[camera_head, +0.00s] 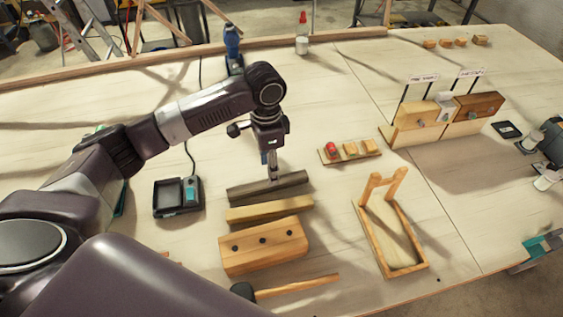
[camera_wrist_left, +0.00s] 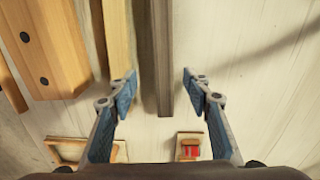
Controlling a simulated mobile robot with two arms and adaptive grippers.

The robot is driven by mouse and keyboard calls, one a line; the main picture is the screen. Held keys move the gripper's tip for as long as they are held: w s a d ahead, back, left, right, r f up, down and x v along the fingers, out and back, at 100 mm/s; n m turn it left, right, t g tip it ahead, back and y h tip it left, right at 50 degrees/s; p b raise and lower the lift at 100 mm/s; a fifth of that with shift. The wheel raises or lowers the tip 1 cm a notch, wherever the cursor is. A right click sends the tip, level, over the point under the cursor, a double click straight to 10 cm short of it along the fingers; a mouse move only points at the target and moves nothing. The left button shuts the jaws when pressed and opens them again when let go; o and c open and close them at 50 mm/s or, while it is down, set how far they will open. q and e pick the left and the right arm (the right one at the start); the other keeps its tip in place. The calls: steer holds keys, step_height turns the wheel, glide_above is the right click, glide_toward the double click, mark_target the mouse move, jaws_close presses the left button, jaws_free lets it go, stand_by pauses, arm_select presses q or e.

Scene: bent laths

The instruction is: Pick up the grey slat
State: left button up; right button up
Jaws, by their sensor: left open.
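The grey slat (camera_head: 290,182) lies on the workbench behind a yellowish slat (camera_head: 268,208), roughly parallel to it. My left gripper (camera_head: 271,173) points down over the grey slat's middle and hides a small part of it. In the left wrist view the grey slat (camera_wrist_left: 161,55) runs between the two open fingers of my left gripper (camera_wrist_left: 161,90), with a gap on each side. The yellowish slat (camera_wrist_left: 118,40) runs close beside the left finger. I cannot tell the exact height of the fingertips over the bench. My right gripper is not in view.
A wooden block with dark holes (camera_head: 264,246) and a wood-handled mallet (camera_head: 298,287) lie in front. A black tray device (camera_head: 178,197) is left. Bench between frame and slats is clear.

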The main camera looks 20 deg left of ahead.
arm_select(q)
steer(key=shift+w+f, duration=0.2)
steer(key=shift+f, duration=0.3)
steer(key=shift+s+a+f+p, duration=0.1)
steer(key=shift+s+f+p, duration=0.15)
steer(key=shift+f+p, duration=0.3)
steer(key=shift+s+a+f+p, duration=0.1)
steer(key=shift+s+f+p, duration=0.1)
steer(key=shift+f+p, duration=0.3)
steer(key=f, duration=0.3)
steer(key=shift+w+p, duration=0.3)
steer(key=shift+w, duration=0.05)
steer(key=shift+w+f, duration=0.1)
steer(key=shift+f, duration=0.55)
steer(key=shift+r, duration=0.1)
jaws_close()
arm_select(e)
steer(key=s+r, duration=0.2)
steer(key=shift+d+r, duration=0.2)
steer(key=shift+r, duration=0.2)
